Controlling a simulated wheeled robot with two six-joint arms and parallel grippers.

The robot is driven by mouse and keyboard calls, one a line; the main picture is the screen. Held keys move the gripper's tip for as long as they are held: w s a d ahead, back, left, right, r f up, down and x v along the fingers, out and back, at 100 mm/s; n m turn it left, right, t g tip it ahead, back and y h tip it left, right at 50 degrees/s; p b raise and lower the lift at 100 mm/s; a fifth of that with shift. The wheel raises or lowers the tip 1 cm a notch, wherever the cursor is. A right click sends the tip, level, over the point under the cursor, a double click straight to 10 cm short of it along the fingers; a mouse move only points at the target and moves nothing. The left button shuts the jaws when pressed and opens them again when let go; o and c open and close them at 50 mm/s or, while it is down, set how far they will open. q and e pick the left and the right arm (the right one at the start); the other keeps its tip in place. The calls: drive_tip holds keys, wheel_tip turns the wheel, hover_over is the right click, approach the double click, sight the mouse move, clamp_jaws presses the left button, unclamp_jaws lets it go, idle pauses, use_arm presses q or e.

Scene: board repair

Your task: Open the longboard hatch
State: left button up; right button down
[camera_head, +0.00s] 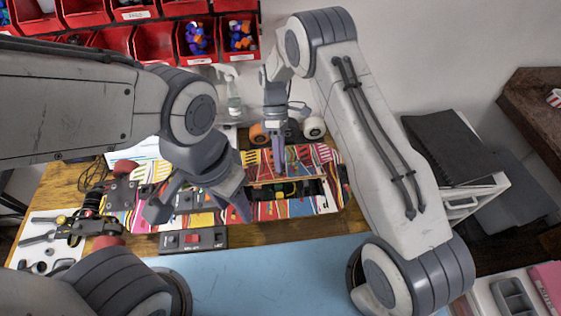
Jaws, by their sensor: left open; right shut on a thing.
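The longboard (325,205) lies across the workbench, its deck covered in bright multicoloured stripes. A dark rectangular opening (302,190) with green and dark parts inside shows in its right half. A thin, wood-edged panel, seemingly the hatch (262,183), stands along the far side of this opening. My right gripper (279,168) points down at this panel and is shut on it, though the contact is small and partly hidden. My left gripper (198,212) is open above the deck, left of the opening, with its fingers spread wide. It hides part of the deck.
A dark switch box (193,240) lies at the bench's front edge, by a blue mat (260,275). Tools lie on a white sheet (38,240) at left. Wheels (314,127) stand behind the board. Red bins (155,42) line the back; a white drawer unit (465,200) stands right.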

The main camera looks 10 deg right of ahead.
drive_tip(key=c, duration=0.5)
unclamp_jaws()
drive_tip(key=shift+b+v, duration=1.8)
drive_tip(key=shift+v, duration=3.45)
drive_tip(key=shift+c, duration=0.2)
